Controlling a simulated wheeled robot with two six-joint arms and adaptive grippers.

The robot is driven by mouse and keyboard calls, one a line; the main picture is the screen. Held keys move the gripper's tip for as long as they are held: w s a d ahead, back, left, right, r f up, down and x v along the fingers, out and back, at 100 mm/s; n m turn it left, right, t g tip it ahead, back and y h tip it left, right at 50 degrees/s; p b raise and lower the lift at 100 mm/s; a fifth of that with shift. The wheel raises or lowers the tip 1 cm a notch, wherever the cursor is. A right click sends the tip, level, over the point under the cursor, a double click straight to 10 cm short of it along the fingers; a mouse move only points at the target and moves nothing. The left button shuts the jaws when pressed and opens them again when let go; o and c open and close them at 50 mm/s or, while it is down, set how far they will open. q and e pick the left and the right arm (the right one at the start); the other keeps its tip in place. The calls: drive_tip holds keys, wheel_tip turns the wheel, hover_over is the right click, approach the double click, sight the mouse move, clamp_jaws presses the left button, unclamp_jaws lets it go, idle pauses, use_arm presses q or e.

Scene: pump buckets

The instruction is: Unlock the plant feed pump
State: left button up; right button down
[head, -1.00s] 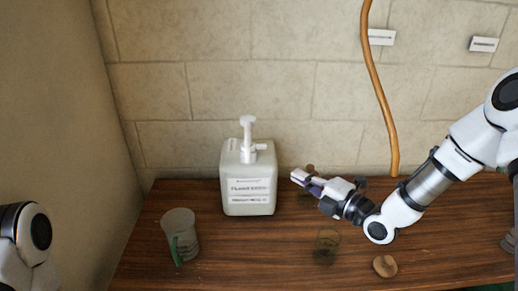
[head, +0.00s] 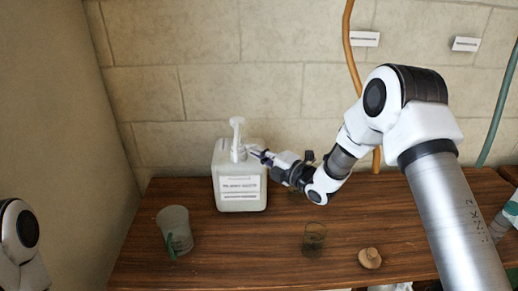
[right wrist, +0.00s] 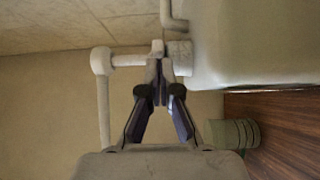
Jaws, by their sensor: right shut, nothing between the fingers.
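The plant feed pump is a white bottle (head: 240,190) with a label on its front and a white pump head (head: 237,122) on top. It stands upright at the back of the table. My right gripper (head: 259,153) reaches in from the right, with its fingertips beside the pump's collar. In the right wrist view the pump lies sideways: its stem (right wrist: 130,60) runs left from the bottle (right wrist: 250,45). The shut fingertips (right wrist: 163,67) are at the stem near the collar, with nothing between them. I cannot tell whether they touch it. My left gripper is out of view.
A clear cup (head: 174,229) with a green strip stands front left of the bottle. A small glass (head: 314,238) and a round tan object (head: 370,258) are front right. An orange hose (head: 349,55) hangs on the stone wall. The wooden table (head: 240,260) is clear in front.

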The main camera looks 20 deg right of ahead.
drive_tip(key=shift+w+d, duration=0.1)
drive_tip(key=shift+w, duration=0.05)
drive_tip(key=shift+r, duration=0.1)
drive_tip(key=shift+w, duration=0.1)
idle(0.3)
